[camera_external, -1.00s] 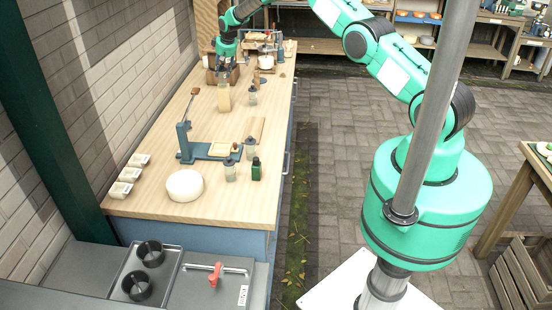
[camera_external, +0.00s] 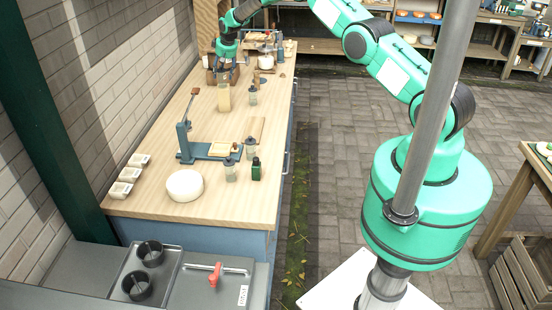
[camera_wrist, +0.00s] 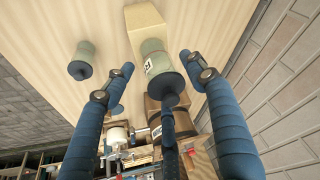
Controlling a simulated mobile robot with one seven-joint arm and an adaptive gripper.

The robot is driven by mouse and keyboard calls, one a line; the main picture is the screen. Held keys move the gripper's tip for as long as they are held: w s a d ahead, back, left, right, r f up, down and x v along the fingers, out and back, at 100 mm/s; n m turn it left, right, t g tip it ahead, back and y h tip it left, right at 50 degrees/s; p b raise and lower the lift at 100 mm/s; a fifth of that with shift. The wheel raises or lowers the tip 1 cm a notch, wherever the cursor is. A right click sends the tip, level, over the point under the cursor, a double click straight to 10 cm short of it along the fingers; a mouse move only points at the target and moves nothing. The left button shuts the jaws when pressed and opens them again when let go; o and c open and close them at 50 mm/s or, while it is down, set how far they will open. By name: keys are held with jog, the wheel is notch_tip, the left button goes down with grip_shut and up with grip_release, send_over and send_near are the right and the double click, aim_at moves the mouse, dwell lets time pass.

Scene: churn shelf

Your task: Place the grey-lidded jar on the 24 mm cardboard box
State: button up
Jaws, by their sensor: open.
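The jar (camera_wrist: 153,56) has a pale green body, a label and a dark grey lid. In the wrist view it appears to stand upright on a tan cardboard box (camera_wrist: 144,17), with its body overlapping one end of the box. The box also shows in the external view (camera_external: 224,98), below my gripper (camera_external: 226,76). In the wrist view my gripper (camera_wrist: 160,68) is open, with blue fingers on either side of the jar and visible gaps between. Whether the lower edge of the jar rests fully on the box is hard to tell.
A similar jar (camera_wrist: 81,60) stands to the left in the wrist view. Brown wooden equipment (camera_wrist: 200,155) lies close beyond the jar. A brick wall (camera_external: 110,90) borders the bench. Nearer are a blue-grey stand (camera_external: 185,140), a white round (camera_external: 185,185) and several jars.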

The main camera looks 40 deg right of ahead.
jog(key=shift+r, duration=0.1)
jog(key=b+v, duration=0.1)
jog(key=v, duration=1.1)
dwell(0.9)
jog(key=s+r, duration=2.9)
jog(key=s, duration=0.1)
jog(key=s+r+t, duration=0.1)
jog(key=s+r, duration=0.1)
jog(key=s, duration=0.9)
jog(key=s+r, duration=0.2)
jog(key=s, duration=0.9)
jog(key=s+f, duration=0.2)
jog(key=s, duration=0.8)
jog(key=s+f, duration=0.3)
jog(key=s, duration=0.7)
jog(key=shift+d+f, duration=0.15)
jog(key=shift+d, duration=0.3)
